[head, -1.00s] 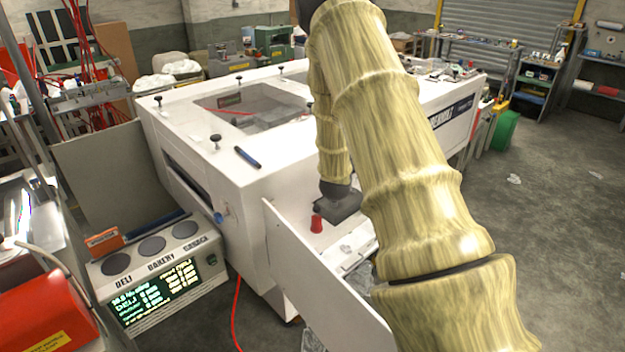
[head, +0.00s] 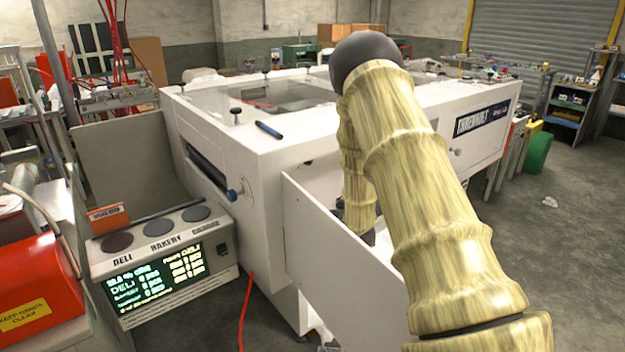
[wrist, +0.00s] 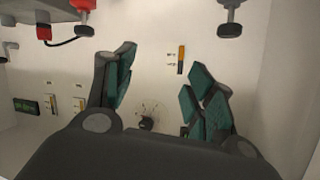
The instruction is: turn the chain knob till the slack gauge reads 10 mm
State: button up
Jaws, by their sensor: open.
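In the wrist view my gripper (wrist: 160,72) is open and empty, its two green-padded fingers spread apart in front of a pale panel. A small dark knob (wrist: 147,123) with fine dial marks around it sits on this panel, between the fingers and near the palm's edge. An upright orange and dark gauge (wrist: 181,60) with small marks is above and right of the knob, close to the right finger. I cannot read its value or its label. In the head view my gripper is hidden behind my arm and the white door panel.
In the wrist view a red knob (wrist: 43,33) with a black cable and a grey knob (wrist: 230,28) stick out above. A small green display (wrist: 26,106) is at left. In the head view the open white door (head: 345,255) stands beside my arm.

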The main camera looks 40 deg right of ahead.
jog(key=w+d+r+n+t+y+b, duration=0.1)
jog(key=w+r+n+t+y+b, duration=0.1)
jog(key=w+b, duration=0.1)
jog(key=n+t+y, duration=0.1)
jog(key=t, duration=0.1)
send_near(310, 162)
jog(key=w, duration=0.9)
jog(key=shift+w+a, duration=0.35)
jog(key=c, duration=1)
